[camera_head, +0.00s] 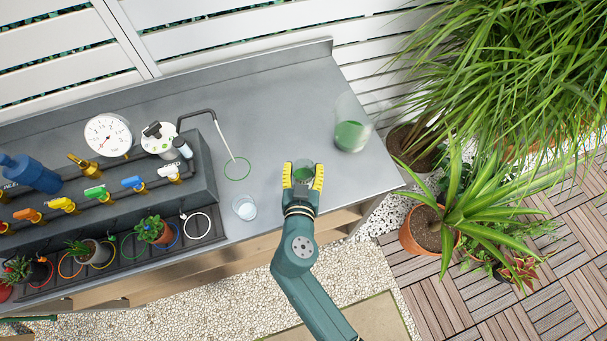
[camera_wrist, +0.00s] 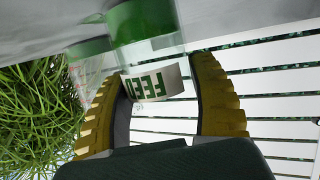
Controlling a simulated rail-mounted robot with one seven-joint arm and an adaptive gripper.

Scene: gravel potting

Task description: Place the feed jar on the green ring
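The feed jar (camera_head: 303,174) is a small clear jar with green contents. Its white label with green "FEED" letters shows in the wrist view (camera_wrist: 155,84), where the picture is upside down. My gripper (camera_head: 303,176) has its two yellow fingers on either side of the jar and looks shut on it, near the counter's front right part. Whether the jar touches the counter is unclear. The green ring (camera_head: 237,179) is a thin outline on the grey counter, left of my gripper, with nothing standing on it.
A clear glass (camera_head: 245,207) stands just below the ring. A larger jar with green contents (camera_head: 350,136) stands to the right, behind my gripper. A thin bent spout (camera_head: 226,139) reaches down toward the ring. A dark valve rack with a gauge (camera_head: 108,135) fills the left.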

